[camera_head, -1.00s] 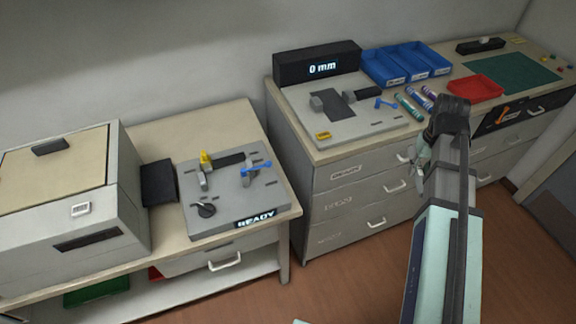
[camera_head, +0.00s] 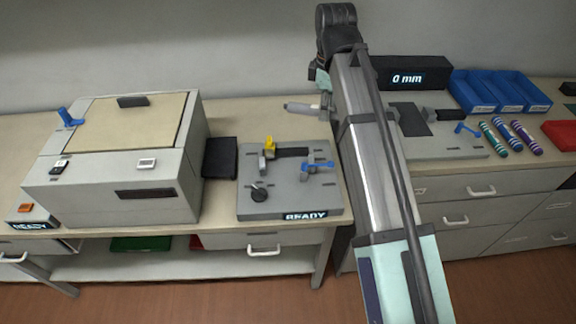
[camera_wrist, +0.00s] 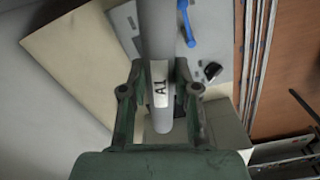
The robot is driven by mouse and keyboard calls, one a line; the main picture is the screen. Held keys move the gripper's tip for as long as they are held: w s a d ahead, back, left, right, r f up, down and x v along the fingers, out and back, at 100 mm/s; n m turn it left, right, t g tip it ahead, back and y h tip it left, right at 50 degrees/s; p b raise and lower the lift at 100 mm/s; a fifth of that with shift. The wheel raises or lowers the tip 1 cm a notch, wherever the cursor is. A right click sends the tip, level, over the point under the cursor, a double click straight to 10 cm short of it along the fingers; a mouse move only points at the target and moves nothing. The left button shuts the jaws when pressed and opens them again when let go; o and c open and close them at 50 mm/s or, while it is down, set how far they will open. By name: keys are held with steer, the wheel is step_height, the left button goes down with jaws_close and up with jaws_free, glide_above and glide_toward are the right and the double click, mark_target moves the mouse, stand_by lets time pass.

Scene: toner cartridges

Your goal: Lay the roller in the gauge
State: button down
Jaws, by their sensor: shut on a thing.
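My gripper (camera_wrist: 162,95) is shut on the roller (camera_wrist: 160,40), a grey cylinder with a white label reading "A1". In the wrist view the roller runs up between the fingers to the top edge. In the head view one pale end of the roller (camera_head: 300,108) shows left of my arm; most of my gripper is hidden there. The gauge, a grey plate (camera_head: 455,148) with a "0 mm" display (camera_head: 410,78), stands on the right bench, partly behind my arm. A dark grey pad and a blue lever (camera_head: 466,128) are on it. The roller is apart from the gauge.
A grey fixture (camera_head: 285,205) reading "READY" has yellow and blue levers and a black knob. A large cream-lidded machine (camera_head: 120,185) stands left of it. Blue bins (camera_head: 500,90), striped tubes (camera_head: 520,138) and a red tray (camera_head: 563,134) are at right.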

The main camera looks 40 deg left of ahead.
mark_target(294, 107)
steer(key=s+a+r+n, duration=0.2)
steer(key=s+a+n, duration=0.1)
steer(key=s+a, duration=0.35)
steer(key=f+p, duration=0.1)
steer(key=f, duration=0.5)
steer(key=f+p, duration=0.1)
steer(key=f, duration=0.5)
steer(key=f+p, duration=0.1)
steer(key=f, duration=0.6)
steer(key=shift+w+a+p, duration=0.15)
steer(key=shift+w+p, duration=0.1)
steer(key=shift+p, duration=0.1)
steer(key=shift+f, duration=0.3)
steer(key=c, duration=0.9)
jaws_free()
steer(key=shift+o, duration=0.2)
step_height(294, 107, up, 13)
steer(key=b, duration=0.2)
steer(key=shift+f, duration=0.2)
